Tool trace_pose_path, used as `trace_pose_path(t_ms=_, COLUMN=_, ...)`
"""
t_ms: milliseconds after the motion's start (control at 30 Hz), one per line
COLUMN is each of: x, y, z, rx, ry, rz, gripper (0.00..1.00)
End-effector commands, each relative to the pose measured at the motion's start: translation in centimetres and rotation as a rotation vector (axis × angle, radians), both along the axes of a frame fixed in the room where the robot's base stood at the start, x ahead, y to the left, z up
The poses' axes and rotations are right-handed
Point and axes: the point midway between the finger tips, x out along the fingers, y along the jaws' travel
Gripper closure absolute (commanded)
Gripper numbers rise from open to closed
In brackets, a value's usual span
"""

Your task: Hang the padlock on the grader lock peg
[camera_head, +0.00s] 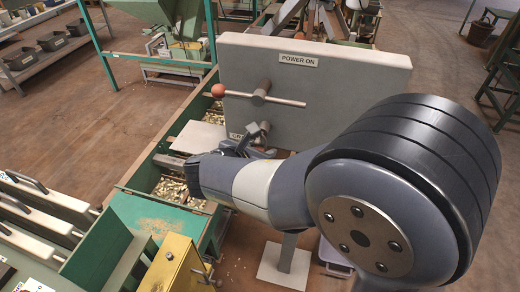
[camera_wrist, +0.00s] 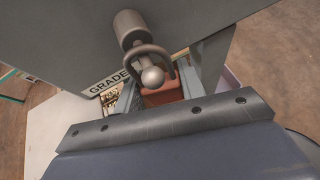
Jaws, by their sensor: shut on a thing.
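The padlock (camera_wrist: 162,92) has a red-brown body and a grey shackle (camera_wrist: 150,49). In the wrist view my gripper (camera_wrist: 150,95) is shut on its body, partly hidden by my gripper housing. The lock peg is a grey stem with a round ball end (camera_wrist: 152,78), standing out from a thick cylinder (camera_wrist: 129,28) on the grey panel. The shackle arches across the stem, and the ball shows inside its loop; whether they touch I cannot tell. In the head view my gripper (camera_head: 240,148) is at the panel's lower left, by the peg (camera_head: 264,128); the padlock is not clear there.
The grey panel (camera_head: 340,75) carries a POWER ON label and a lever with a red ball knob (camera_head: 218,90) just above my gripper. A partly hidden grader label (camera_wrist: 106,84) is beside the peg. A green trough (camera_head: 165,175) of nuts runs below left.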

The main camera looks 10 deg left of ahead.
Motion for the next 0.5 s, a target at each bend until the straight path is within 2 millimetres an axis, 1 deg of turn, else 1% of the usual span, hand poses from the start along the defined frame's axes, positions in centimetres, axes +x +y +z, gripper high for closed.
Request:
trace_pose_path(t_ms=167, x=0.00, y=0.00, z=0.02, rx=0.000, ry=0.000, rz=0.000, gripper=0.87)
trace_pose_path(t_ms=200, x=0.00, y=0.00, z=0.02, rx=0.000, ry=0.000, rz=0.000, gripper=0.61)
trace_pose_path(t_ms=500, x=0.00, y=0.00, z=0.01, rx=0.000, ry=0.000, rz=0.000, gripper=0.37)
